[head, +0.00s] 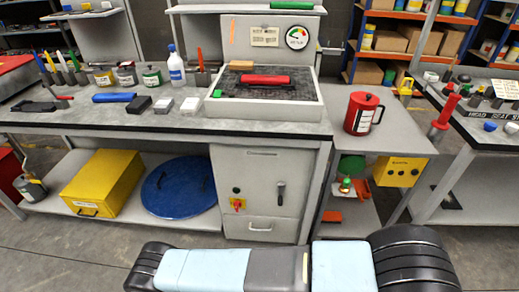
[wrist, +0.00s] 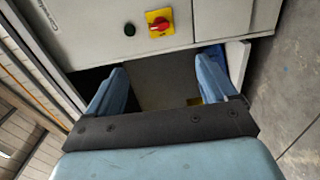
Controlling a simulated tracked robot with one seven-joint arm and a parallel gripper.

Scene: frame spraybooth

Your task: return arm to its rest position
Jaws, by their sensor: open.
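My gripper (wrist: 165,80) shows in the wrist view, with its two light blue fingers spread wide apart and nothing between them. It faces the grey cabinet (wrist: 90,35) below the workbench, close to a red and yellow rotary switch (wrist: 158,22) and a dark green button (wrist: 129,29). The distance to the cabinet front is hard to judge. In the head view, light blue and dark grey links of my arm (head: 275,268) lie across the bottom, in front of the bench. The gripper itself cannot be made out there.
The grey workbench (head: 165,122) holds a spray bottle (head: 176,66), paint tins and a framed tray with a red block (head: 265,81). A yellow box (head: 101,182) and blue round lid (head: 181,186) sit below. A red can (head: 363,113) stands on the side table. Floor at left front is clear.

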